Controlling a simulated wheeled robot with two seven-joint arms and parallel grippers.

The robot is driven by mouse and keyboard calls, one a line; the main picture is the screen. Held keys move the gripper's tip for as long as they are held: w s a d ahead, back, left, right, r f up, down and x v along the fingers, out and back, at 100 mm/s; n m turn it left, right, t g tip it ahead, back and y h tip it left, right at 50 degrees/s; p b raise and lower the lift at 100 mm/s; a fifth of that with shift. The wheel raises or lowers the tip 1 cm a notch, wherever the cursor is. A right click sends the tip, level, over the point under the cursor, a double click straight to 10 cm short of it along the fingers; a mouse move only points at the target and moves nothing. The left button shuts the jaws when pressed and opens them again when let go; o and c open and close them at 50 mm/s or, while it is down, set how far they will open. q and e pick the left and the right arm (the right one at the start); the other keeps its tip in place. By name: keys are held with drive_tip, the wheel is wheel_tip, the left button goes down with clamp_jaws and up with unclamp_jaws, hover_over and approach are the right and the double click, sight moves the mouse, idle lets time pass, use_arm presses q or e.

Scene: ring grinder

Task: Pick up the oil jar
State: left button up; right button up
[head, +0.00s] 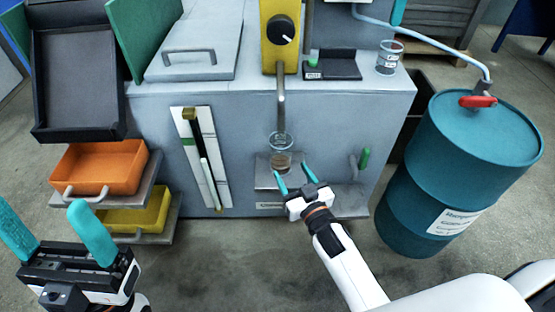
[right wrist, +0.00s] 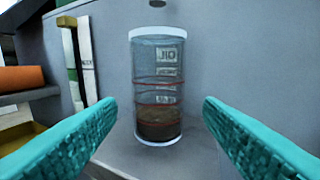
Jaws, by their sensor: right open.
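The oil jar (head: 280,152) is a clear cylinder with brown liquid low inside. It stands upright on a small grey shelf on the front of the machine, below a metal spout. The right wrist view shows the jar (right wrist: 158,88) with "OIL" lettering and red lines. My right gripper (head: 294,180) is open just in front of the jar, its teal fingers on either side of the view and apart from it. My left gripper (head: 58,235) is open and empty at the lower left, far from the jar.
A teal drum (head: 460,165) with a red-handled tap stands right of the machine (head: 340,110). An orange bin (head: 100,168) and a yellow bin (head: 135,212) sit at the left. Floor in front is clear.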

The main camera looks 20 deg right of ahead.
sight(285, 164)
drive_tip(key=w, duration=0.3)
drive_tip(key=shift+a+f+b, duration=0.1)
drive_tip(key=shift+a+b, duration=0.1)
drive_tip(key=shift+b, duration=0.2)
drive_tip(key=w, duration=0.2)
drive_tip(key=w+b, duration=0.2)
drive_tip(key=w, duration=0.1)
drive_tip(key=shift+w+a, duration=0.3)
drive_tip(key=shift+a, duration=0.1)
drive_tip(key=shift+w, duration=0.35)
drive_tip(key=shift+c, duration=0.3)
drive_tip(key=c, duration=0.7)
